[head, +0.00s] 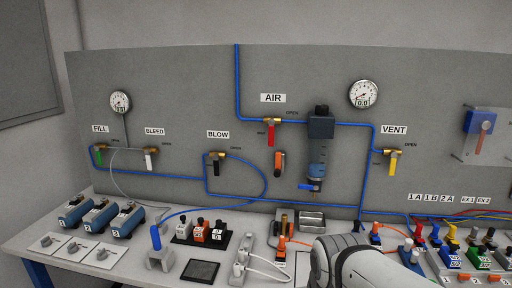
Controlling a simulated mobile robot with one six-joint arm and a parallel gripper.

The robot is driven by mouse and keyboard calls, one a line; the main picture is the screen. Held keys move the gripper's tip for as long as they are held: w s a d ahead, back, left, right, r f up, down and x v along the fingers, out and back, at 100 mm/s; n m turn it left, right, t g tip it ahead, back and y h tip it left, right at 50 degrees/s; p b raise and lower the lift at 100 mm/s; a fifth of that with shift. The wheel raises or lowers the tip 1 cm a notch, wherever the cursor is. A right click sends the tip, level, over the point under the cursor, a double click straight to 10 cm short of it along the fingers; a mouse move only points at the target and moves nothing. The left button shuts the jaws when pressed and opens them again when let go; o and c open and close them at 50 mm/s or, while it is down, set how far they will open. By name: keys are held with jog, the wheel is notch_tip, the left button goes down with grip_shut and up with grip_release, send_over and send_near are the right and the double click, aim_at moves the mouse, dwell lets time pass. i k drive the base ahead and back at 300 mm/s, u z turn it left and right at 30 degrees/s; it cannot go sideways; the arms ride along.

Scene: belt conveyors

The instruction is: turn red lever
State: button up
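The red lever (271,134) hangs straight down from a brass valve under the AIR label (273,98) on the grey upright panel. A small OPEN mark is to the right of the valve. A white, rounded link of my arm shows at the bottom, right of centre, well below and to the right of the lever. My gripper itself cannot be made out in this view. Nothing touches the red lever.
Other levers on the panel are green (99,156), white (149,161), black (215,166) and yellow (393,165). A filter unit (319,145) stands out right of the red lever. Blue hoses run along the panel. Numbered blocks and small devices crowd the bench.

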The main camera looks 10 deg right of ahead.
aim_at(271, 122)
jog(key=u, duration=0.1)
jog(key=k, duration=0.3)
jog(key=z, duration=0.85)
jog(key=i, duration=0.7)
jog(key=u, duration=0.1)
